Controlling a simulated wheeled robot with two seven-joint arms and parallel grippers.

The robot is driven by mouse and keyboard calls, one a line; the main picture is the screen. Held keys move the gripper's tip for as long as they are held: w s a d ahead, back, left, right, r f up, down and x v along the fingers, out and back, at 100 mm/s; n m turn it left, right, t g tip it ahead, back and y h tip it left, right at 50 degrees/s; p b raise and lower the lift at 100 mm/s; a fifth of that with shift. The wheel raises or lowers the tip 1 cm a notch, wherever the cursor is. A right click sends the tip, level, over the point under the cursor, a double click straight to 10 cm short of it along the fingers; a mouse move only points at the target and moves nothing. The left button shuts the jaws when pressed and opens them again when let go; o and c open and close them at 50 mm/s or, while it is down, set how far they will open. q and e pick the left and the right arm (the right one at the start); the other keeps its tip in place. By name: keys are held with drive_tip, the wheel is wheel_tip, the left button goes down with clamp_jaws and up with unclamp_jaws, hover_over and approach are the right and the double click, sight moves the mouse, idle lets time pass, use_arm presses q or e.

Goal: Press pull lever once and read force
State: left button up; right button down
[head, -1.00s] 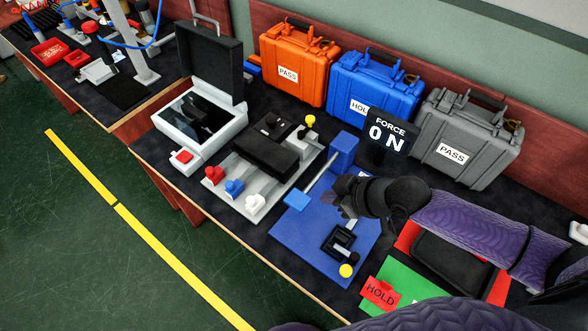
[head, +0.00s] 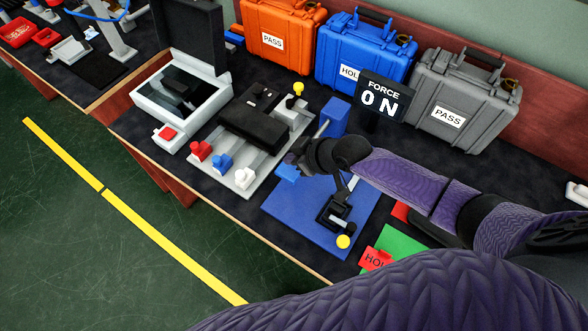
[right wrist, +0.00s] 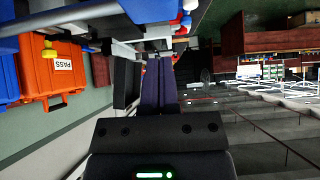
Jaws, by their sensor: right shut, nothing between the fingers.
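The force display (head: 383,98) reads "FORCE 0 N". A blue plate (head: 310,225) lies on the bench below it. On it stand a blue block (head: 334,117) with a metal rod and a flat blue paddle (head: 287,173), likely the pull lever. A black fixture (head: 326,217) with a yellow knob (head: 343,242) is on the plate's front part. My right gripper (head: 294,157) is shut and empty, just above the paddle, partly covering the rod; I cannot tell if it touches. Its closed fingers show in the right wrist view (right wrist: 159,80). My left gripper is out of view.
A grey fixture with red (head: 200,151), blue (head: 221,163) and white knobs (head: 244,178) sits left of the gripper. Orange (head: 281,30), blue (head: 365,50) and grey cases (head: 461,95) stand along the back. A red HOLD card (head: 376,259) lies at front right.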

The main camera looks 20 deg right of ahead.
sight(285, 168)
wheel_tip(285, 168, down, 3)
drive_tip(key=shift+s+d+f+b, duration=0.1)
drive_tip(key=shift+f+b, duration=0.1)
drive_tip(key=shift+b, duration=0.3)
drive_tip(key=shift+f, duration=0.1)
